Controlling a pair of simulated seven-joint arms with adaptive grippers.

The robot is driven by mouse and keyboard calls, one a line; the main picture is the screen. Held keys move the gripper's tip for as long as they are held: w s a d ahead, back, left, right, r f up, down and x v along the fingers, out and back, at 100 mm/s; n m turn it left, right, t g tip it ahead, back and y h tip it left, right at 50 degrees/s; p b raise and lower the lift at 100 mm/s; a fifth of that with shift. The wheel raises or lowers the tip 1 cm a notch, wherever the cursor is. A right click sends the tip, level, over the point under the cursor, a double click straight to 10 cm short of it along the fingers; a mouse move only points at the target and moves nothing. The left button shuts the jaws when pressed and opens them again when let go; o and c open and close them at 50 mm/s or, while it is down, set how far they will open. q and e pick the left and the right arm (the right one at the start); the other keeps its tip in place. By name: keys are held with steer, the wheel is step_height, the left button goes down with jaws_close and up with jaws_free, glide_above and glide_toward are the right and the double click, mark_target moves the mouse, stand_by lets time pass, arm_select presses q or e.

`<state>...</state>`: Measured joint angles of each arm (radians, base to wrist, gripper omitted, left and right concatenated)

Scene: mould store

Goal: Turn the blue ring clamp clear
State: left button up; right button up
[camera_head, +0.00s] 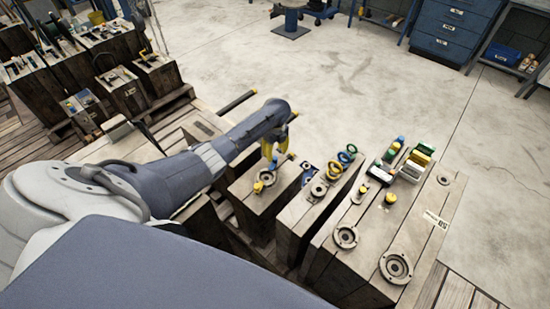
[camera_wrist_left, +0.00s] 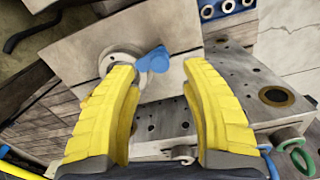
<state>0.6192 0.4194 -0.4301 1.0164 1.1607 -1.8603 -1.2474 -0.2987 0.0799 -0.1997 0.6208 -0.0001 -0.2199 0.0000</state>
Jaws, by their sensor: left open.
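The blue ring clamp (camera_wrist_left: 153,61) sits at the edge of a round metal ring (camera_wrist_left: 112,57) on the pale top face of a mould block. In the head view the blue clamp (camera_head: 273,163) shows small beside the ring (camera_head: 266,177). My left gripper (camera_head: 277,151) is just above it, fingers pointing down. In the left wrist view my left gripper (camera_wrist_left: 159,72) is open, its yellow fingers spread either side of the clamp. I cannot tell whether they touch it. The left finger hides part of the ring. My right gripper is not in view.
A small yellow piece (camera_head: 258,187) sits at the same ring. The neighbouring block carries upright green (camera_head: 351,148), blue (camera_head: 344,157) and yellow (camera_head: 336,167) rings. A larger block (camera_head: 372,222) at right holds several coloured parts. Concrete floor (camera_head: 330,70) beyond is open.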

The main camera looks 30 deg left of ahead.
mark_target(275, 158)
arm_select(q)
steer(key=shift+f, duration=1.95)
jaws_close()
